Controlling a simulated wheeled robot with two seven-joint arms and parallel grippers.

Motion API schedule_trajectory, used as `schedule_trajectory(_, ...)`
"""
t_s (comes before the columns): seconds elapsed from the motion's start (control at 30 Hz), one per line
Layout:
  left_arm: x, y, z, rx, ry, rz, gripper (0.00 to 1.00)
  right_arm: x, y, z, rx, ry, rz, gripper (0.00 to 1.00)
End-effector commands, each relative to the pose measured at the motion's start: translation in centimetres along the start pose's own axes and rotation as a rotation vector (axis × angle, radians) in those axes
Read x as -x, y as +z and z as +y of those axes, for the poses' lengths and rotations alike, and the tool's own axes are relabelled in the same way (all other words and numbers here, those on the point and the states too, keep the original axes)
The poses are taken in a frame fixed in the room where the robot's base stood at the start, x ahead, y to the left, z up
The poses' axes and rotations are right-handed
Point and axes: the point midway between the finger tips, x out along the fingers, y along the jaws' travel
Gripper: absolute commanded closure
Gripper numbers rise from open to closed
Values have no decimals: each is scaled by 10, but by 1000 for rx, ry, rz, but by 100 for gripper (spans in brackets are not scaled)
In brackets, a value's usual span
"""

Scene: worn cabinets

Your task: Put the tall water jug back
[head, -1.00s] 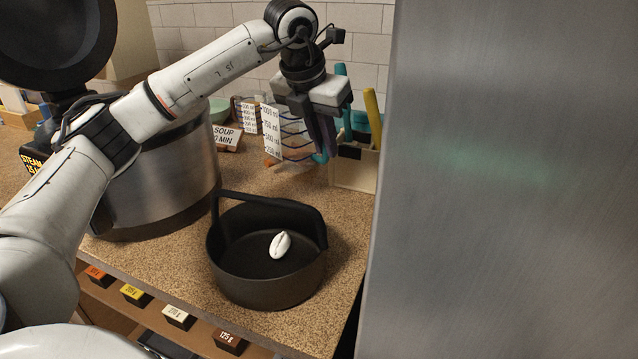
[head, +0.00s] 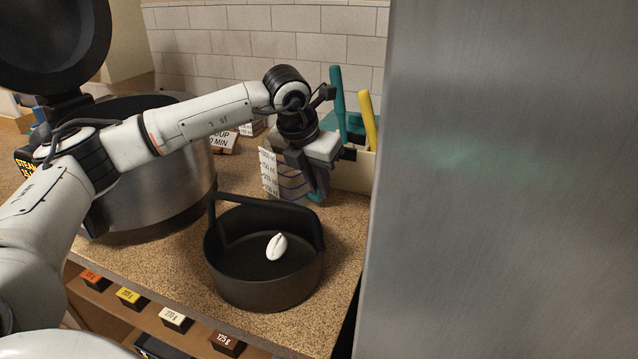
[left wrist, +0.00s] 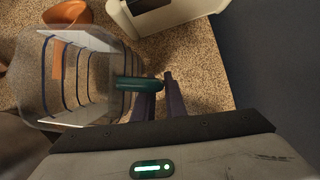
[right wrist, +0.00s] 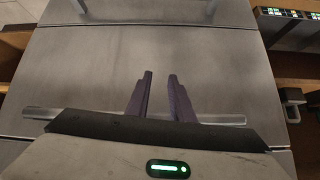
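A clear jug (head: 269,174) with a white graduated scale, dark lines and a teal handle is on the right part of the counter, low in front of the cream bin; I cannot tell whether its base touches the counter. My left gripper (head: 317,190) points down at its right side. In the left wrist view the jug (left wrist: 78,85) is left of the fingers, seen from above, and its teal handle (left wrist: 130,84) reaches between the nearly closed fingertips (left wrist: 163,75). My right gripper (right wrist: 160,77) is empty, fingers a little apart, over a grey metal surface.
A black pan (head: 263,285) holding a white object (head: 277,246) stands in front. A large steel pot (head: 170,185) is left. A cream bin (head: 354,172) with teal and yellow handles stands behind the jug. A grey metal panel (head: 500,200) bounds the right.

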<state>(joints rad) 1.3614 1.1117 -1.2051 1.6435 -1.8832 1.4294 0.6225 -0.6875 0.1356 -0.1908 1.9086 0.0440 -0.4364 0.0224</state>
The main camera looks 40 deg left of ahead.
Motion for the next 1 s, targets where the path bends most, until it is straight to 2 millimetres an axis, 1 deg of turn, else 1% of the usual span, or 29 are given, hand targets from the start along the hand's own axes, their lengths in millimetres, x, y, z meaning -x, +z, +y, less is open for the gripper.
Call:
schedule_trajectory(0.03, 0, 0, 0, 0, 0, 0, 82, -1, 0, 0, 0, 0, 1, 79)
schedule_trajectory(0.1, 0, 0, 0, 0, 0, 1, 70, -1, -1, 0, 1, 0, 2, 79)
schedule_trajectory(0.37, 0, 0, 0, -1, 0, 1, 70, 0, -2, 0, 1, 0, 3, 79)
schedule_trajectory(0.5, 6, 1, 0, 0, -1, -1, 70, 0, -3, 0, 1, 0, 4, 79)
schedule_trajectory(0.57, 14, 1, -1, -1, -2, -2, 70, -1, -2, 0, 1, 0, 4, 79)
schedule_trajectory(0.67, 34, 2, -1, 0, -2, -5, 70, -2, 0, 0, 1, 0, 4, 79)
schedule_trajectory(0.9, 86, 2, -1, 0, -2, -4, 70, -5, 3, 1, 1, 0, 4, 79)
schedule_trajectory(1.0, 103, 1, 0, -1, -1, -2, 70, -6, 3, 1, 1, 0, 4, 79)
